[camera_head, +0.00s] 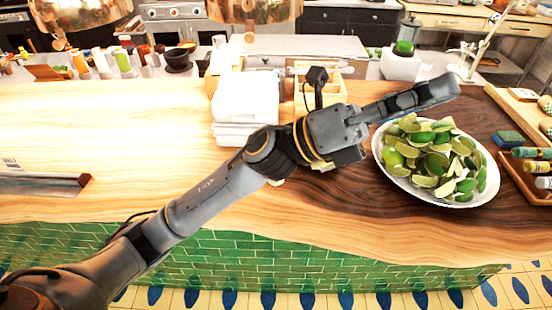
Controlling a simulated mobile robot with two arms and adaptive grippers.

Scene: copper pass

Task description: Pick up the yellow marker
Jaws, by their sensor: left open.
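Several thick markers lie in a wooden tray (514,178) at the right edge. A marker with a yellowish body (536,167) lies between a green-toned one (530,153) and a pale one (543,183). They are small, so I cannot be sure which is the yellow marker. My left gripper (448,90) reaches across the counter from the left. Its fingers are open, seen nearly edge-on, and hold nothing. They are above the back of the lime bowl, left of the tray and apart from it. My right gripper is out of view.
A white bowl of limes (391,172) stands between my arm and the tray. A blue-green sponge (509,139) lies behind the tray. White folded towels (243,102) and a wooden caddy (335,88) stand behind my arm. The counter's left part is mostly clear.

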